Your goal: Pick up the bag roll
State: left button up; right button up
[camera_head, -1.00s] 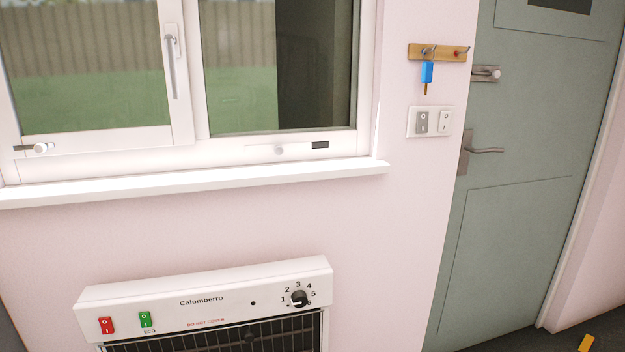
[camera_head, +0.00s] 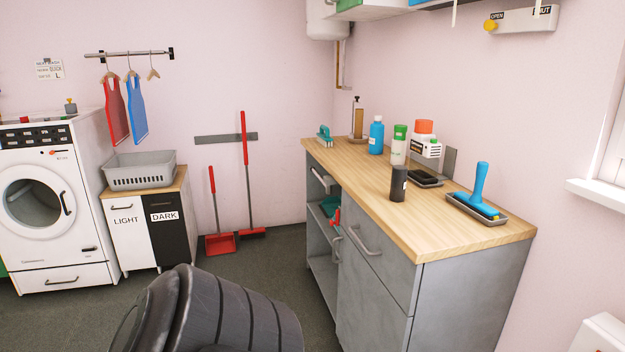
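A dark upright cylinder (camera_head: 398,184), which may be the bag roll, stands on the wooden worktop (camera_head: 440,232) near its front edge, in the head view. It has a small pale mark on its side; I cannot tell for certain what it is. Neither of my grippers is in view.
A blue bottle (camera_head: 376,137), a green-capped bottle (camera_head: 398,148) and a blue-handled tool (camera_head: 478,190) stand on the worktop. A grey cabinet (camera_head: 375,290) is below. A washing machine (camera_head: 40,200), a laundry cabinet (camera_head: 130,235) and a red dustpan (camera_head: 220,243) are left. Grey floor lies between.

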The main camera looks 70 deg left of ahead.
aim_at(397, 186)
jog(key=u, duration=1.85)
jog(key=k, duration=0.1)
jog(key=u, duration=2.55)
jog(key=i, duration=0.1)
jog(key=z, duration=1.7)
jog(key=i, duration=1.1)
jog(key=z, duration=0.35)
